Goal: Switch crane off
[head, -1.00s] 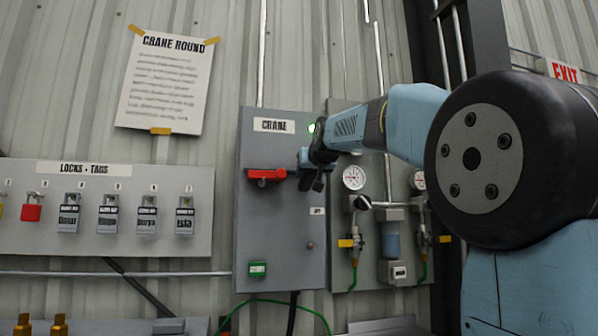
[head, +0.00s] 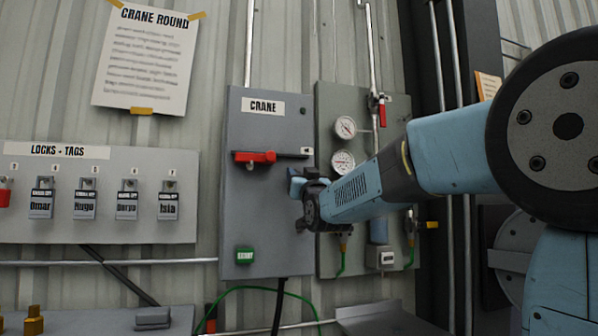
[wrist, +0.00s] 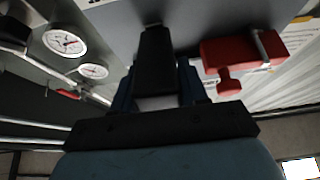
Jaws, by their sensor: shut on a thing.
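The grey crane box (head: 268,210) hangs on the wall, labelled CRANE. A red switch piece (head: 262,157) lies level across its front, with a small pale label to its right. The red piece also shows at the upper right of the wrist view (wrist: 235,55), apart from my fingers. My gripper (head: 303,187) is at the box's right edge, lower than the red piece. The small lamp (head: 303,111) at the box's upper right looks dark.
A green tag or button (head: 245,256) is low on the box. A panel with gauges (head: 344,127) and valves stands close to the right. A board of padlocks (head: 85,210) and a CRANE ROUND sheet (head: 147,60) are to the left.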

